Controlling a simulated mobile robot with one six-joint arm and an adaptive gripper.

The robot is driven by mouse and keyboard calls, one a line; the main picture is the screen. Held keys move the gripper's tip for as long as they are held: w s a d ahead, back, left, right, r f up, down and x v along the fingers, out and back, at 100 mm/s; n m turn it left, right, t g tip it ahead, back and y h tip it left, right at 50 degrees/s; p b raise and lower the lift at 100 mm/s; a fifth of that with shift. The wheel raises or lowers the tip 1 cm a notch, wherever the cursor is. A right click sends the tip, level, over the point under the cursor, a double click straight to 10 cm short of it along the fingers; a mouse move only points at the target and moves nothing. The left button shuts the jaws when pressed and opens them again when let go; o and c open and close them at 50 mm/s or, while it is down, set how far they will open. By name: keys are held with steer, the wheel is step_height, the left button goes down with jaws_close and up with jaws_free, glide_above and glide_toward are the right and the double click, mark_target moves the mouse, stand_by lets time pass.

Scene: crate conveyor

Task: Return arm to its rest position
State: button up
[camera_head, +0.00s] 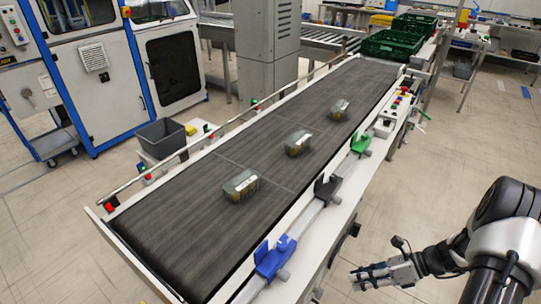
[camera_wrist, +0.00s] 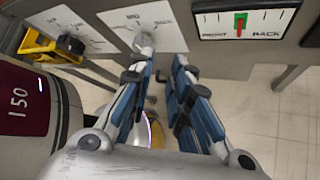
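My gripper (camera_head: 366,277) is at the lower right in the head view, off the right side of the conveyor and over the floor, with its fingers pointing left. In the wrist view my gripper (camera_wrist: 163,66) shows dark fingers with blue sides and a gap between their tips. Nothing is held between them. My arm (camera_head: 505,235) reaches in from the right edge and is bent.
The conveyor belt (camera_head: 165,220) carries three small packs: near (camera_head: 241,186), middle (camera_head: 298,143) and far (camera_head: 339,109). Green crates (camera_head: 391,44) stand at its far end. A grey panel (camera_wrist: 225,62) with white labels faces the wrist camera. Floor right of the conveyor is clear.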

steer(key=s+a+r+n+g+h, duration=0.1)
steer(key=s+a+r+n+h, duration=0.2)
steer(key=r+n, duration=0.55)
steer(key=a+r+n+g+h, duration=0.1)
steer(key=a+r+n+h, duration=0.3)
steer(key=r, duration=0.8)
steer(key=s+a+r+n+t+h, duration=0.4)
steer(key=s+r+n, duration=0.6)
steer(key=s+n, duration=0.3)
steer(key=shift+s+a+r+n+t, duration=0.25)
steer(key=shift+a+r+n+t, duration=0.2)
steer(key=shift+n+t, duration=0.4)
